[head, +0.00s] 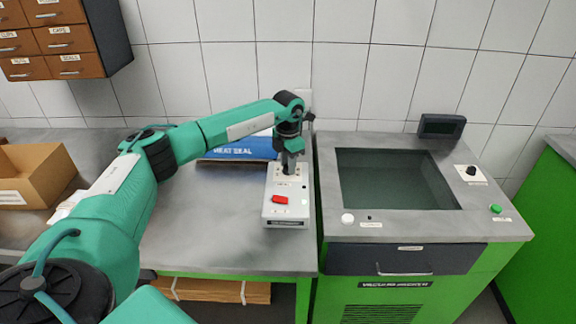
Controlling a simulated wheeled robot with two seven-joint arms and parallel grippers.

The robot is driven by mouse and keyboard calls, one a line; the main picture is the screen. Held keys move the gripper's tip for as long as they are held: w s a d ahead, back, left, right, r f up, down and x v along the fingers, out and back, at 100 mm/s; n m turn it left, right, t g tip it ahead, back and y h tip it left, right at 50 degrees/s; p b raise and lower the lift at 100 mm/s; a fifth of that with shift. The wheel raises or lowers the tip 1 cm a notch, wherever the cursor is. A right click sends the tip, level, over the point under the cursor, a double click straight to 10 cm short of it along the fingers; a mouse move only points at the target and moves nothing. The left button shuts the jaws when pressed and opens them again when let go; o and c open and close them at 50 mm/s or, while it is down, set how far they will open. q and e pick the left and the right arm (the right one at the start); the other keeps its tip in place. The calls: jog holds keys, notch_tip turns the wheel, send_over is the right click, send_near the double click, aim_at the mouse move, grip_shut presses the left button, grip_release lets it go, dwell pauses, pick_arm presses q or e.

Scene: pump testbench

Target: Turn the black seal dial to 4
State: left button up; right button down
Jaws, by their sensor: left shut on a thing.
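A light grey control box (289,212) stands on the grey workbench, with a red rocker switch (280,199) on its top face. My left gripper (289,170) points down onto the far part of this box and is shut on the black seal dial there. The gripper hides the dial, so its pointer and number cannot be read. A second black knob (471,170) sits on a white plate at the right of the vacuum machine, apart from the gripper. My right gripper is not in view.
A blue heat seal unit (237,148) lies behind the control box. The vacuum machine (490,225) stands to the right, with a dark display (441,126), a green button (495,208) and a white button (347,218). A cardboard box (35,172) is at left. Bench front is clear.

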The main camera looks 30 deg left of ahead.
pick_arm(q)
jog(key=shift+m, duration=0.8)
jog(key=shift+m+b, duration=0.3)
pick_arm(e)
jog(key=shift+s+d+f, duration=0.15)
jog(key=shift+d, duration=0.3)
